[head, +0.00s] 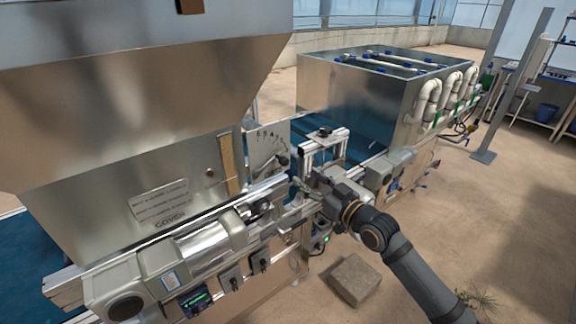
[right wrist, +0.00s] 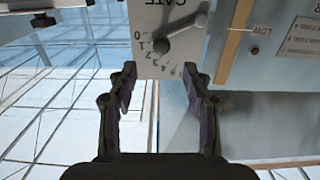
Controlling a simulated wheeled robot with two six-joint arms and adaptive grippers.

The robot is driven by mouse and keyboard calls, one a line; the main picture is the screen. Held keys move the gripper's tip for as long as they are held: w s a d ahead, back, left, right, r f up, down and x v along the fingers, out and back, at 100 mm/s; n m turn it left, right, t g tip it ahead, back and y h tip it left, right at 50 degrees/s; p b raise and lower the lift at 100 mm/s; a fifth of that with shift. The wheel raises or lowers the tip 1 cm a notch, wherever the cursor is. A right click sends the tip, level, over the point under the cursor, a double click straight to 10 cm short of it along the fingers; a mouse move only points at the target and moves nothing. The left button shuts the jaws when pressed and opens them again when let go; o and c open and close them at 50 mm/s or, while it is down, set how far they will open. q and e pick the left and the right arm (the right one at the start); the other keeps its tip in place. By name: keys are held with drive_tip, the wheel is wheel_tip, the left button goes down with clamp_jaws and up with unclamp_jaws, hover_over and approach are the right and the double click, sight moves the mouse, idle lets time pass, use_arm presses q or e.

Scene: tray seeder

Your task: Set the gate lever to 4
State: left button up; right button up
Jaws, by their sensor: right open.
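The gate plate (head: 262,153) is a pale upright panel on the machine's side, with a numbered arc and a lever. In the right wrist view the plate (right wrist: 150,14) appears upside down. The dark gate lever (right wrist: 183,32) has its round knob (right wrist: 160,46) at the low end of the scale, near 1; the exact reading is unclear. The 4 lies farther along the arc. The lever also shows small in the head view (head: 283,160). My right gripper (head: 301,185) is open and empty, in front of the plate. Its fingertips (right wrist: 160,76) are apart from the lever. My left gripper is out of view.
A large metal hopper (head: 130,95) stands left of the plate. An aluminium frame (head: 321,150) stands close to its right, above the blue belt. A motor and rails (head: 215,245) run along the front. A grey block (head: 355,279) lies on the floor. The right floor is mostly clear.

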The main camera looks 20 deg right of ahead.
sight(286, 164)
drive_tip(key=x, duration=0.9)
drive_tip(key=shift+w+a+p, duration=0.15)
drive_tip(key=shift+p, duration=0.25)
drive_tip(key=shift+f, duration=0.1)
clamp_jaws()
